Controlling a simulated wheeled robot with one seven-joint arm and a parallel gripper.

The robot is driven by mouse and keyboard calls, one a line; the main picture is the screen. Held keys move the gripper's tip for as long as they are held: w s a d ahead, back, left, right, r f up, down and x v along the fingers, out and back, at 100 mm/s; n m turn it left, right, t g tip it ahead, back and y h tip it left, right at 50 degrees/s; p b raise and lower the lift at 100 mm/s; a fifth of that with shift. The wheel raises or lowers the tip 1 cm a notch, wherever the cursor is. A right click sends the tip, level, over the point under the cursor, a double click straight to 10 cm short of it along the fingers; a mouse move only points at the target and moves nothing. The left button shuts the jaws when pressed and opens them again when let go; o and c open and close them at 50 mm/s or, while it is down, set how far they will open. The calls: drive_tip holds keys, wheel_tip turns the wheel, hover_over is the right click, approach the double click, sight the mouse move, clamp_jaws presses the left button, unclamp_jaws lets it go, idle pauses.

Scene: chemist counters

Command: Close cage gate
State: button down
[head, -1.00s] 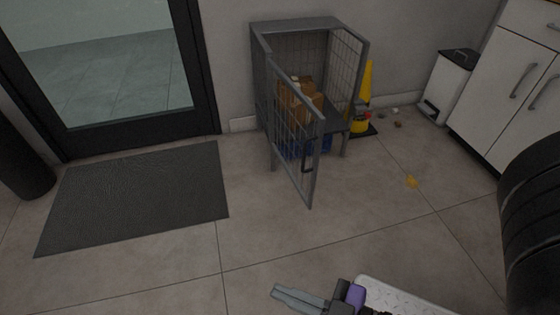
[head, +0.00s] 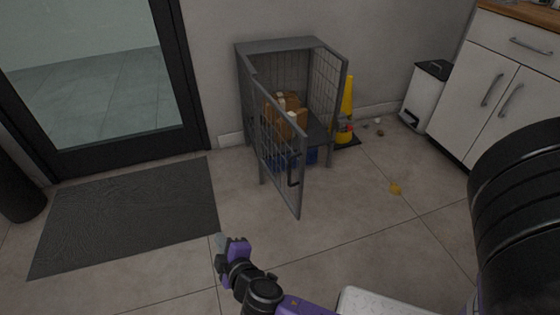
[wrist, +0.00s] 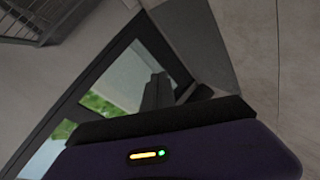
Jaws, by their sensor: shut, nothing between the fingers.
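The grey wire cage (head: 280,45) stands against the back wall in the head view, with brown boxes (head: 284,118) inside. Its mesh gate (head: 275,140) is hinged at the left front and stands open, swung out toward me. A dark handle (head: 293,178) is near the gate's free edge. My gripper (head: 219,243) is shut and empty, low in front of the gate and to its left, apart from it. In the wrist view a corner of the wire cage (wrist: 32,20) shows tilted at the upper left.
A dark mat (head: 130,215) lies left of the gate, before a glass door (head: 95,75). A yellow sign (head: 348,97) stands right of the cage. A white bin (head: 425,92) and white cabinets (head: 480,100) are at the right.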

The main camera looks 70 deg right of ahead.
drive_tip(key=w+d+r+m+g+h, duration=0.1)
drive_tip(key=w+d+r+g+h, duration=0.15)
drive_tip(key=d+r+h, duration=0.35)
drive_tip(key=s+d+r+m+g+h+p, duration=0.1)
drive_tip(key=s+d+r+m+g+h, duration=0.4)
drive_tip(key=g, duration=0.4)
drive_tip(key=s+d+n+b, duration=0.1)
drive_tip(key=s+d+b, duration=0.2)
drive_tip(key=d, duration=0.8)
drive_tip(key=shift+s+d+f+y+b, duration=0.15)
drive_tip(key=shift+s+d+y+b, duration=0.2)
drive_tip(key=shift+s, duration=0.9)
drive_tip(key=shift+t, duration=0.25)
